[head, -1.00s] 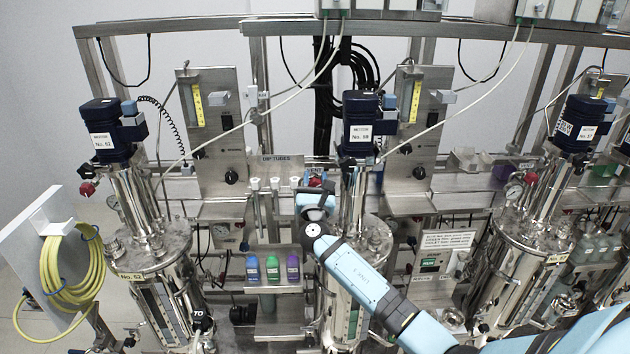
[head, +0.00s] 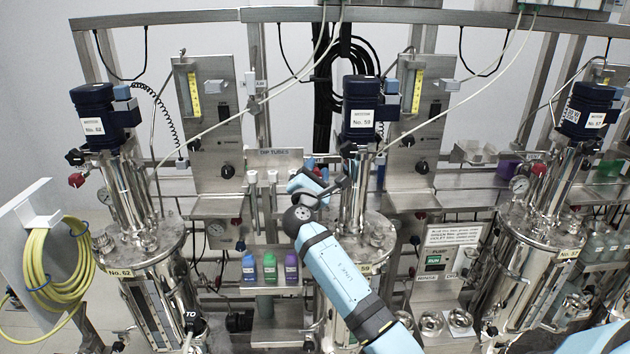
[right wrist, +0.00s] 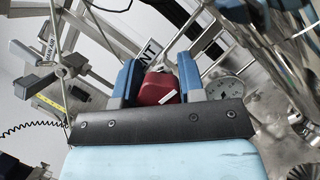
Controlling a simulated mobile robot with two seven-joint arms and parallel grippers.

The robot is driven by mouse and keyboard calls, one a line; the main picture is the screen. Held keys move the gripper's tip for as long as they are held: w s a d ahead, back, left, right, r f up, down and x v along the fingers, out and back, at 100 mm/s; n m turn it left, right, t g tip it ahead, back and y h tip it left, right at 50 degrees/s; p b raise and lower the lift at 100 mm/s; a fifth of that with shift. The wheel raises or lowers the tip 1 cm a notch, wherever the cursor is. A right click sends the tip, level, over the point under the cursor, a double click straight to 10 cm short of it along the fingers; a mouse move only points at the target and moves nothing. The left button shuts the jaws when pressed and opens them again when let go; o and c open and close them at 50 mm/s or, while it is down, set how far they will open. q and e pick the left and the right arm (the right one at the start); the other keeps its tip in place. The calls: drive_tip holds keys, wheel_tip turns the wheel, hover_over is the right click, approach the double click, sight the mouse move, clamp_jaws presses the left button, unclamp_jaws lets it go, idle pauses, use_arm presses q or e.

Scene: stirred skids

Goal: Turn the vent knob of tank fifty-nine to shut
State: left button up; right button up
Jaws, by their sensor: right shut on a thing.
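Tank fifty-nine (head: 378,238) stands in the middle of the head view, with its motor (head: 360,105) labelled No. 59 on top. My right gripper (head: 338,174) is beside the tank's upper column, at the far end of my arm. In the right wrist view, the red vent knob (right wrist: 158,90) sits between the two blue fingers of my right gripper (right wrist: 156,76), which is shut on it. A sign (right wrist: 150,50) ending in "NT" stands just behind it. My left gripper is not in view.
Tank sixty-two (head: 150,260) stands left, another tank (head: 540,235) right. Three bottles, blue, green and purple (head: 291,268), sit on a shelf below my arm. A yellow hose coil (head: 42,262) hangs at the far left. A round gauge (right wrist: 226,90) is close right of my fingers.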

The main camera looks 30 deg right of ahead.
drive_tip(key=m+g+b, duration=0.1)
drive_tip(key=m+g, duration=0.1)
drive_tip(key=m, duration=0.2)
drive_tip(key=shift+f+m+b, duration=0.15)
drive_tip(key=shift+m+b, duration=0.15)
drive_tip(key=shift+b, duration=0.1)
drive_tip(key=m+g, duration=0.1)
drive_tip(key=m, duration=0.1)
drive_tip(key=shift+m+b, duration=0.3)
drive_tip(key=shift+m, duration=0.1)
drive_tip(key=m+g+y, duration=0.1)
drive_tip(key=m, duration=0.2)
drive_tip(key=shift+m, duration=0.3)
drive_tip(key=m+y+p, duration=0.1)
drive_tip(key=m, duration=0.2)
drive_tip(key=shift+m+y, duration=0.3)
drive_tip(key=shift+y, duration=0.1)
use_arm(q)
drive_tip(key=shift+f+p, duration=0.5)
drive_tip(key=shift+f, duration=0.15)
use_arm(e)
drive_tip(key=shift+f+m+g+y, duration=0.15)
drive_tip(key=shift+m+g+y, duration=0.25)
drive_tip(key=shift+m, duration=0.6)
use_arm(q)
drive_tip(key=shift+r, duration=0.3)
use_arm(e)
drive_tip(key=shift+y, duration=0.3)
drive_tip(key=o, duration=0.9)
